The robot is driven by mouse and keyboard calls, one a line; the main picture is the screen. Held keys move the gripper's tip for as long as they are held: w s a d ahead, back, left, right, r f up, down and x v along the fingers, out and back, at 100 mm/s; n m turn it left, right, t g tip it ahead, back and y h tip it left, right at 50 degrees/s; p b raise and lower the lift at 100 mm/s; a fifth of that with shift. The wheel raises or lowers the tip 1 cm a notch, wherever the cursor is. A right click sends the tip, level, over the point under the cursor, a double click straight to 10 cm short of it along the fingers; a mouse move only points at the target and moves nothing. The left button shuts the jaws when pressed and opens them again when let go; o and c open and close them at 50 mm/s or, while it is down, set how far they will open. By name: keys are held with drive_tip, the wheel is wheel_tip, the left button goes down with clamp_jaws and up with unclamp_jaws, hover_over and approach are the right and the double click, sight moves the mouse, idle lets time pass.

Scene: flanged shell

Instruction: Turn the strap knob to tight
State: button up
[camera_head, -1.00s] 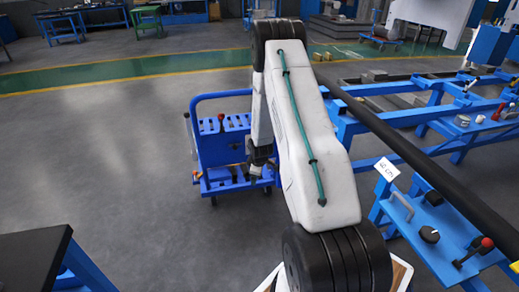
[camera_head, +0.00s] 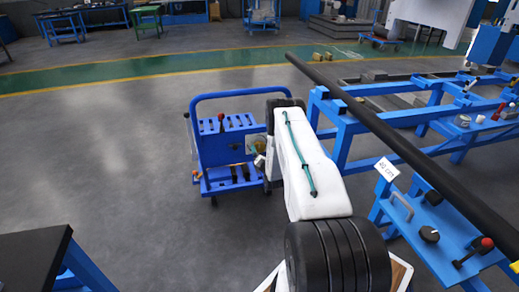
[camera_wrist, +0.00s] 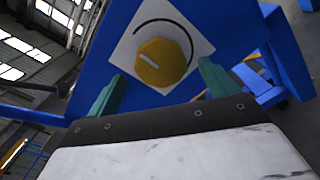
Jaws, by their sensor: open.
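A round yellow knob (camera_wrist: 160,62) with a white pointer line sits on a white plate with a black arc, on a blue panel (camera_wrist: 225,25). The pointer line lies toward the upper left side in the wrist view. No label reading "tight" is legible. My gripper (camera_wrist: 163,82) is open, with one green finger to the left of the knob and one to the right, both apart from it in the picture. Whether they reach the knob's depth I cannot tell. In the head view the blue cart (camera_head: 222,135) carries a white plate beside my wrist; the knob is not clear there.
A blue frame (camera_head: 345,145) with a long black bar (camera_head: 400,145) stands to the right. A blue table (camera_head: 400,235) holds a black knob (camera_head: 429,234), a grey handle and a red-tipped lever (camera_head: 486,243). A dark tabletop (camera_head: 35,255) is at lower left. Floor left of the cart is clear.

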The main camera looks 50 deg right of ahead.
sight(260, 149)
drive_tip(key=shift+x, duration=2.25)
drive_tip(key=c, duration=1)
